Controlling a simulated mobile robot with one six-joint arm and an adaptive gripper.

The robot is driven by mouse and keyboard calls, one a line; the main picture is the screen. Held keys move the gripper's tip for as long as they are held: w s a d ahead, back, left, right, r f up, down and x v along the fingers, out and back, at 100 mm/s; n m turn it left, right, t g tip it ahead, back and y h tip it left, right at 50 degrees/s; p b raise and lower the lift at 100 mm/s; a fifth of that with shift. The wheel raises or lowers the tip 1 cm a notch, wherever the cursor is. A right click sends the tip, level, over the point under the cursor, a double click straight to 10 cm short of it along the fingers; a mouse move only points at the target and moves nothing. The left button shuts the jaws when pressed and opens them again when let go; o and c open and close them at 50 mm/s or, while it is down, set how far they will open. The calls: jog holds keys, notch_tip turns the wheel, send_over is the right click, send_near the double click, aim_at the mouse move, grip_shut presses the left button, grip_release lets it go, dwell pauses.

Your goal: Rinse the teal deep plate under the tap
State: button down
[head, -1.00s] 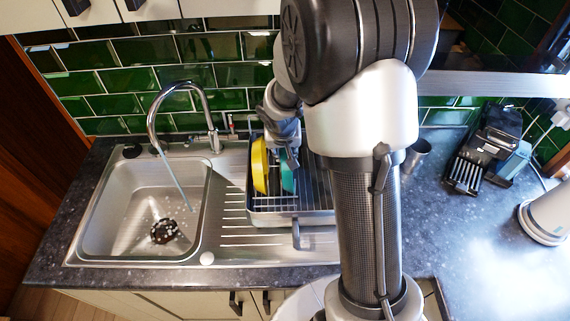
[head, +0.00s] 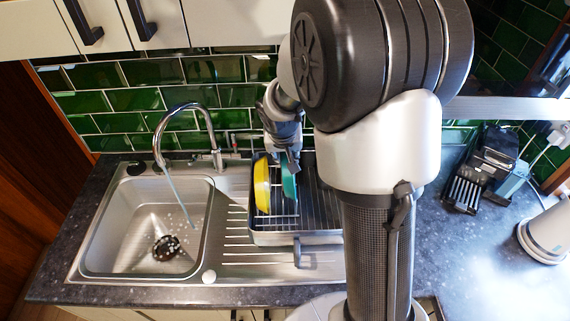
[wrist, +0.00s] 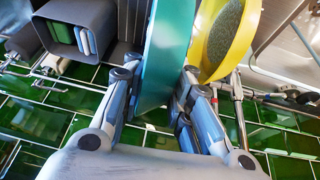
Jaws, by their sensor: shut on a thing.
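The teal deep plate (head: 289,186) stands on edge in the dish rack (head: 290,238), just right of a yellow dish (head: 262,186). My gripper (head: 291,160) is above the rack and shut on the teal plate's upper edge. In the wrist view the teal plate (wrist: 165,55) is between the two fingers (wrist: 155,88), and the yellow dish (wrist: 226,38) is close beside it. The tap (head: 190,125) is at the left, with a stream of water falling into the steel sink (head: 120,235).
The ribbed drainboard (head: 228,262) lies between sink and rack. A dark round drain strainer (head: 166,247) is in the basin. A toaster (head: 483,180) stands at the right. The green tiled wall (head: 120,98) is close behind the tap and rack.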

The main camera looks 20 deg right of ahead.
notch_tip(320, 180, up, 15)
jog(key=p, duration=0.8)
jog(key=shift+d+f, duration=0.1)
jog(key=shift+f, duration=0.05)
